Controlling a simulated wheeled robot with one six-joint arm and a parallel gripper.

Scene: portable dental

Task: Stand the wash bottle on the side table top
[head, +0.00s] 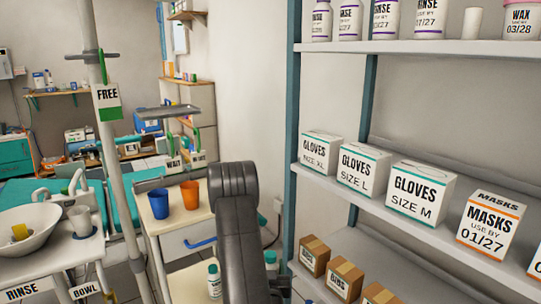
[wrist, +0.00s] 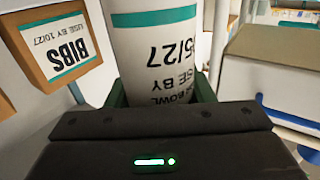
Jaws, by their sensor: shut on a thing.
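In the wrist view, my gripper (wrist: 160,92) is shut on a white bottle (wrist: 155,50) with a teal band and upside-down lettering including "USE BY" and "BOWL". Its ends are out of the wrist view. The gripper fingers are hidden in the head view. The side table (head: 167,243), with a pale top and a blue drawer handle, stands left of centre in the head view. A pale panel with a blue handle, seemingly this table (wrist: 275,90), shows at the right of the wrist view, apart from the bottle.
A blue cup (head: 158,203) and an orange cup (head: 190,195) stand on the side table top. A bottle (head: 214,281) stands lower down in the table. Shelving with glove boxes (head: 418,192) is at the right. A bibs box (wrist: 58,45) is close beside the held bottle.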

